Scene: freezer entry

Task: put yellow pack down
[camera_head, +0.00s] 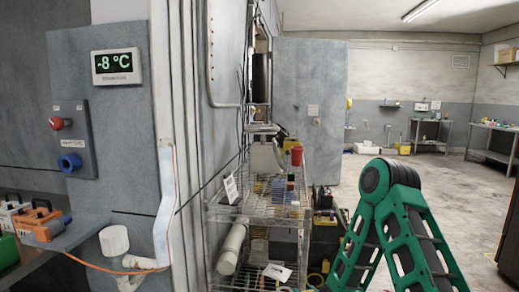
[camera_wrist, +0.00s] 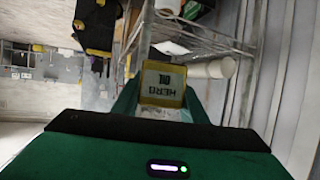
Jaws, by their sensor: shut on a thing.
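The yellow pack (camera_wrist: 162,84) shows in the wrist view as a small box with a yellow rim and a pale face with dark, upside-down lettering. My gripper (camera_wrist: 161,100) is shut on it, with a green finger on either side. The pack is held in front of the wire rack, which appears inverted behind it. I cannot tell how far the pack is from any shelf. In the head view my green arm stands at the lower right; the gripper and the pack cannot be made out there.
The wire rack (camera_head: 252,215) stands at the centre, with bottles and small containers on its upper shelf and a white roll (camera_head: 232,246) lower down. A grey wall panel with a temperature display (camera_head: 116,66) is on the left. Open floor (camera_head: 400,172) lies to the right.

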